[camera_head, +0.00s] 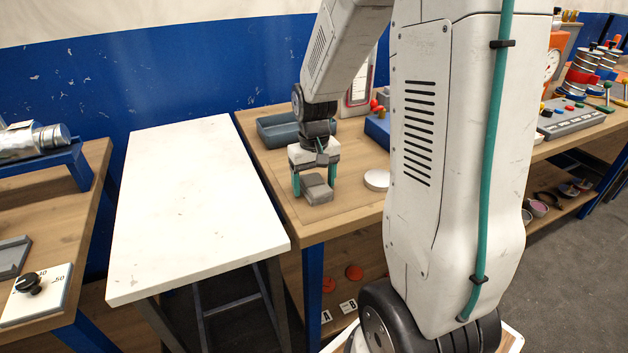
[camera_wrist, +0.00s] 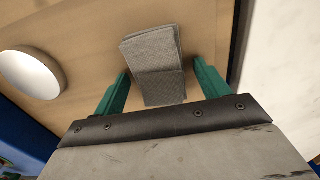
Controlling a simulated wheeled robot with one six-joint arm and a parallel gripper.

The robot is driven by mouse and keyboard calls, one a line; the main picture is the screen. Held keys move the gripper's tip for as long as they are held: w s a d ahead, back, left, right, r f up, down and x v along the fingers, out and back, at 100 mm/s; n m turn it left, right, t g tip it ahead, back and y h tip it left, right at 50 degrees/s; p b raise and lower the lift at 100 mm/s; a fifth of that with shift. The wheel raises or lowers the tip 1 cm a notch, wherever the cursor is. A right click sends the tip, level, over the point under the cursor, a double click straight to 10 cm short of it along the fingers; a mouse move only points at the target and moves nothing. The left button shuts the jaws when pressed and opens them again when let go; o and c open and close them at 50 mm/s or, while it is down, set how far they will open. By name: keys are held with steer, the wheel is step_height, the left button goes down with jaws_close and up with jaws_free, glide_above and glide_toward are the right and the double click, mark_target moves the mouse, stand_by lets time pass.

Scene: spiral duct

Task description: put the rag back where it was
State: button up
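The rag (camera_head: 316,190) is a folded grey cloth lying on the wooden workbench (camera_head: 350,219), near its left front. In the wrist view the rag (camera_wrist: 153,50) lies between my two teal fingers. My gripper (camera_head: 314,186) points down over the rag, with one finger on each side of it. In the wrist view my gripper (camera_wrist: 160,72) is open, and a small gap shows between each finger and the cloth. Part of the rag is hidden under the gripper in the head view.
A white round dish (camera_head: 377,180) lies right of the rag. A grey-blue tray (camera_head: 277,131) stands behind. A bare white-topped table (camera_head: 190,200) is to the left. A box with levers (camera_head: 572,117) stands far right.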

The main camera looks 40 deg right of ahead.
mark_target(314, 183)
step_height(314, 183, up, 11)
steer(key=s+a+r+n, duration=0.1)
steer(key=s+a+r, duration=0.1)
steer(key=s+a, duration=0.5)
steer(key=s+a+r+n+t, duration=0.1)
steer(key=s+a+r+n, duration=0.1)
steer(key=s+a, duration=0.5)
steer(key=s+r, duration=0.1)
steer(key=s, duration=0.5)
steer(key=shift+a+r, duration=0.15)
steer(key=shift+a, duration=0.25)
